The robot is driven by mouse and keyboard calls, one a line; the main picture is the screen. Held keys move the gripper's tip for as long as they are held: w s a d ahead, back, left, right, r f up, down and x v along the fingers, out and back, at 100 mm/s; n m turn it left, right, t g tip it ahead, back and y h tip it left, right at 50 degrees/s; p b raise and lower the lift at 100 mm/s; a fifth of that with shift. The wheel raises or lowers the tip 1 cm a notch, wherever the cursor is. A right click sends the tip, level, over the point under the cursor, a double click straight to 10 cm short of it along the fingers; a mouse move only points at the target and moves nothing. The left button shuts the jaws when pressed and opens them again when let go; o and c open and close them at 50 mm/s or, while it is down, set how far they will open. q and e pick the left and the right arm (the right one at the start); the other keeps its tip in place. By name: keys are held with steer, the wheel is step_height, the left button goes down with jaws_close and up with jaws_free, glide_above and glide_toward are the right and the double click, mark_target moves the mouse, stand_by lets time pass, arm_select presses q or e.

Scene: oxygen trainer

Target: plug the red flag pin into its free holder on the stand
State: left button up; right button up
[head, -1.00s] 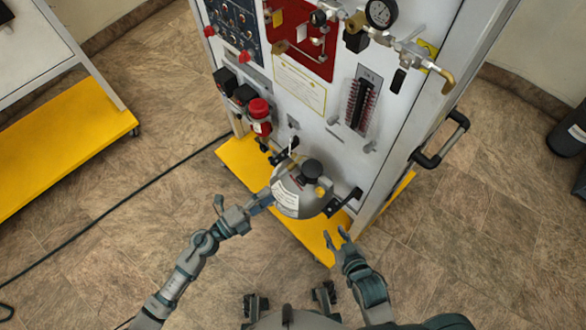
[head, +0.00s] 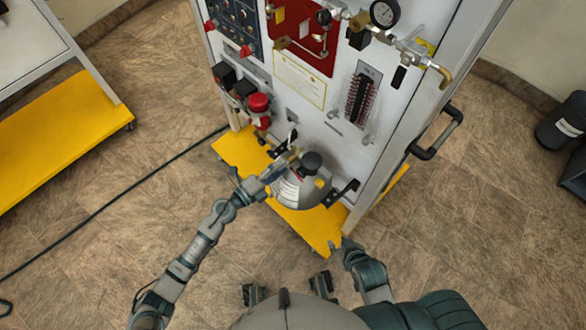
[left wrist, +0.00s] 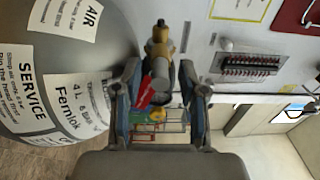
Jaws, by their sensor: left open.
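The red flag (left wrist: 146,92) of the pin shows between the open fingers of my left gripper (left wrist: 160,95) in the left wrist view, beside a grey cylindrical part (left wrist: 160,70) with a brass fitting above it. I cannot tell whether either finger touches the flag or its pin. In the head view my left gripper (head: 282,166) is at the upper left of the grey cylinder (head: 300,190), in front of the stand (head: 335,148). My right gripper (head: 342,243) is below the cylinder, apart from it, with its fingers spread and empty. I cannot make out the free holder.
The stand's yellow base (head: 240,153) lies below the cylinder. A black handle (head: 437,132) juts from the stand's right side. A red-capped regulator (head: 259,105) is at the upper left of the cylinder. A dark cable (head: 110,203) crosses the floor.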

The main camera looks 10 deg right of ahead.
arm_select(q)
steer(key=shift+w+a, duration=0.1)
steer(key=shift+a, duration=0.45)
steer(key=shift+d, duration=1.25)
steer(key=shift+a+r, duration=0.1)
steer(key=shift+a, duration=0.95)
steer(key=shift+d+p, duration=0.35)
steer(key=shift+d, duration=0.4)
steer(key=shift+c, duration=0.9)
jaws_close()
steer(key=shift+a, duration=0.7)
steer(key=shift+s+a, duration=0.3)
steer(key=shift+s, duration=0.15)
steer(key=shift+v, duration=2.2)
arm_select(e)
steer(key=shift+r, duration=0.55)
